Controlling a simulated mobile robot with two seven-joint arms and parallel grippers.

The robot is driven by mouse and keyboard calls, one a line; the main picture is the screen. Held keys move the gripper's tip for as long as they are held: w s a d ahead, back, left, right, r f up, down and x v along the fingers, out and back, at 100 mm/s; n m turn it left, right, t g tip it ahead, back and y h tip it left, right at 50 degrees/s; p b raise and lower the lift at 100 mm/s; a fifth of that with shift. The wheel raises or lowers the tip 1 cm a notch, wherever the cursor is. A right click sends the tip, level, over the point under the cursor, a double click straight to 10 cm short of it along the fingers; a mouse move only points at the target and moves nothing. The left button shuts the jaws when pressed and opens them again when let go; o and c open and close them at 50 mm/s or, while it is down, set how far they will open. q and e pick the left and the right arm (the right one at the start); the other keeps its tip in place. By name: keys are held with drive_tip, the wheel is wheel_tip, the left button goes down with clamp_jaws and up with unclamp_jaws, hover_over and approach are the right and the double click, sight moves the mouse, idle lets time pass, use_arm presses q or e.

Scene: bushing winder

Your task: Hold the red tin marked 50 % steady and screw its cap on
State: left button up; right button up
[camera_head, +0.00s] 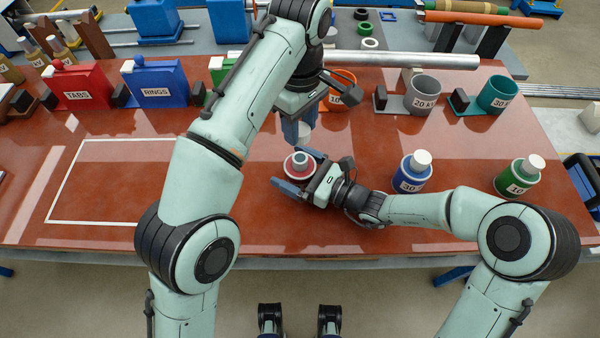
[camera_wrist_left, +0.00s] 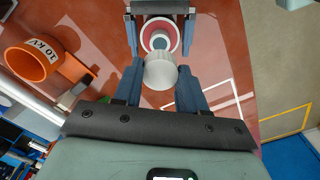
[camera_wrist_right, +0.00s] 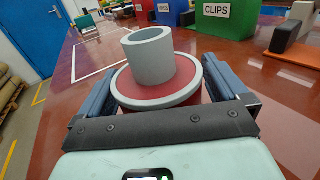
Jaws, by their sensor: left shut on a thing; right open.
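The red tin (camera_head: 291,174) stands on the red-brown table with an open grey neck (camera_wrist_right: 148,58) and a pale rim. Its 50 % marking does not show. My right gripper (camera_head: 303,171) is open, with one finger on each side of the tin, low at its body; both fingers also show in the right wrist view (camera_wrist_right: 158,88). My left gripper (camera_head: 300,124) points down above the tin and is shut on a white cap (camera_wrist_left: 160,73). The cap is apart from the neck, a little above and behind it in the head view.
A blue tin (camera_head: 408,178) and a green tin (camera_head: 515,180), both white-capped, stand to the right. Behind are an orange cup (camera_head: 342,90), a grey cup (camera_head: 424,92), a teal cup (camera_head: 497,92) and labelled bins (camera_head: 158,84). A white outline (camera_head: 95,222) encloses clear table at left.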

drive_tip(key=c, duration=1.4)
use_arm(q)
hover_over(300, 157)
drive_tip(key=shift+f, duration=2.55)
drive_tip(key=shift+f, duration=0.9)
drive_tip(key=shift+f, duration=0.5)
